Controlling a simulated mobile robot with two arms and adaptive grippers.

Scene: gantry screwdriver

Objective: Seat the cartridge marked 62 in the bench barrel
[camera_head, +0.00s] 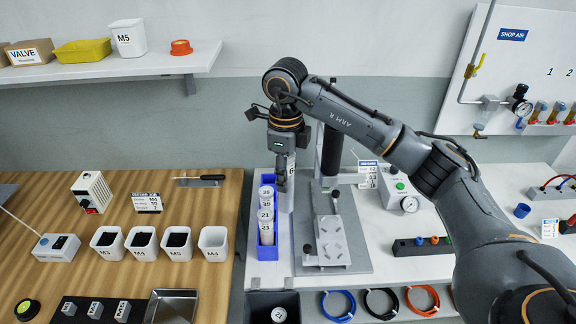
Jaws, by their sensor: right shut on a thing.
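My right gripper (281,186) points down above the front left of the white bench, close to the rear end of the blue rack. It is shut on a white cartridge (291,172), which hangs upright and is partly hidden by the fingers; its marking is too small to read. The blue rack (267,252) holds several white cartridges (266,215) with small printed numbers; none clearly reads 62. A black upright cylinder (332,150) stands on the gantry behind the grey fixture plate; I cannot tell whether it is the bench barrel. My left gripper is not in view.
The grey fixture (352,264) stands right of the rack. A pressure gauge box (399,190) and a black block with coloured caps (421,245) are further right. White screw bins (213,243) sit on the wooden table at left. A dark bin (272,307) is in front.

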